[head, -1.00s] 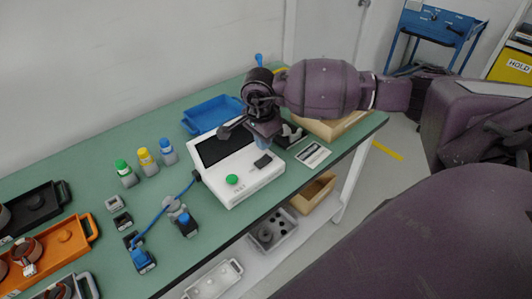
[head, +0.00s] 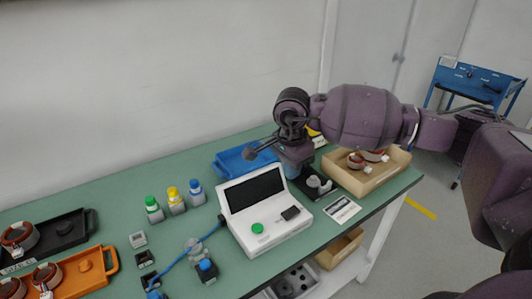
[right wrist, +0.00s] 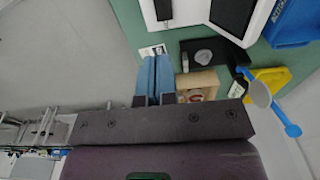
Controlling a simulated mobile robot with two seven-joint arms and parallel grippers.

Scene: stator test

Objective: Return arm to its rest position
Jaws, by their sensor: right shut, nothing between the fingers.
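My right arm comes in from the right of the head view. Its gripper (head: 297,162) hangs above the table behind the right end of the white tester (head: 272,232). In the right wrist view the two blue fingers (right wrist: 157,78) lie together, shut, with nothing between them. The tester has a dark screen and a green button (head: 257,228), and my gripper is apart from it. A black stand (head: 318,187) with a grey part sits just right of the tester, partly hidden by the gripper in the head view. My left gripper is not in view.
A cardboard box (head: 378,180) with copper-wound rings stands right of the stand. A blue tray (head: 236,166) is behind the tester. Bottles (head: 176,203), a blue cable (head: 180,259) and an orange tray (head: 84,276) lie to the left. The wall rises behind the table (head: 112,213).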

